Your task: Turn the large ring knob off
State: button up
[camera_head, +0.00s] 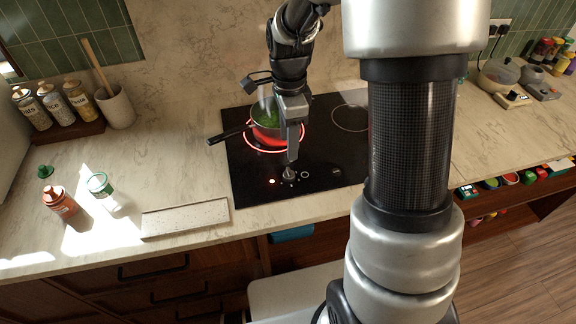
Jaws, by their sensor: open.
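A black cooktop (240,187) is set in the counter, with a large ring glowing red (252,149) under a small pan (262,133) with green contents. A small knob (289,174) stands near the cooktop's front edge, with a red light (272,181) just left of it and white markings to its right. My gripper (291,158) points down over the front of the cooktop, right above or at the knob. Its fingers are seen nearly edge-on, so the gap and any contact with the knob cannot be made out.
The pan's dark handle (226,135) sticks out to the left. A pale board (186,218) lies left of the cooktop's front. Bottles and a green-lidded jar (99,184) stand further left. The second ring (350,118) is dark.

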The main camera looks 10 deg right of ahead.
aim_at(289, 171)
notch_tip(289, 171, down, 11)
jog(key=shift+f, duration=0.2)
jog(key=c, duration=1.1)
jog(key=shift+o, duration=0.2)
